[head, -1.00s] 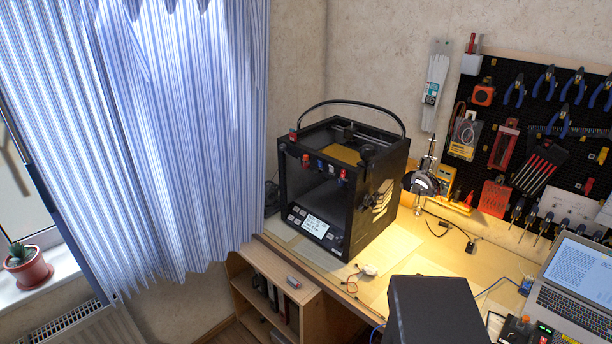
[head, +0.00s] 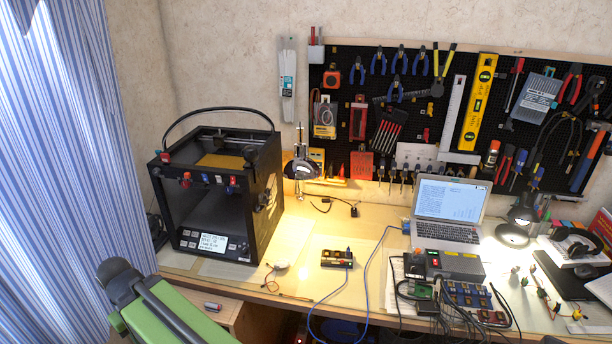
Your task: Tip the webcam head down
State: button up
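I cannot pick out a webcam for certain in the head view. A small pale object with a thin cable (head: 279,266) lies near the front edge of the workbench, left of centre, but it is too small to identify. A small dark object on a cable (head: 353,211) lies further back, and I cannot tell what it is either. My gripper is not in view.
The workbench (head: 310,235) carries a black 3D printer (head: 262,205), a lamp (head: 303,168), a laptop (head: 449,205), a power supply (head: 447,265) and cables. The tool-filled pegboard (head: 335,125) hangs behind. A green and black form (head: 155,310) fills the lower left.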

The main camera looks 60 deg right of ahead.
aim_at(250, 154)
jog(key=z, duration=1.15)
jog(key=k, duration=0.8)
jog(key=u, duration=0.15)
jog(key=i, duration=0.75)
jog(key=u, duration=0.6)
jog(key=k, duration=0.8)
jog(key=z, duration=0.25)
jog(key=i, duration=0.95)
jog(key=z, duration=0.05)
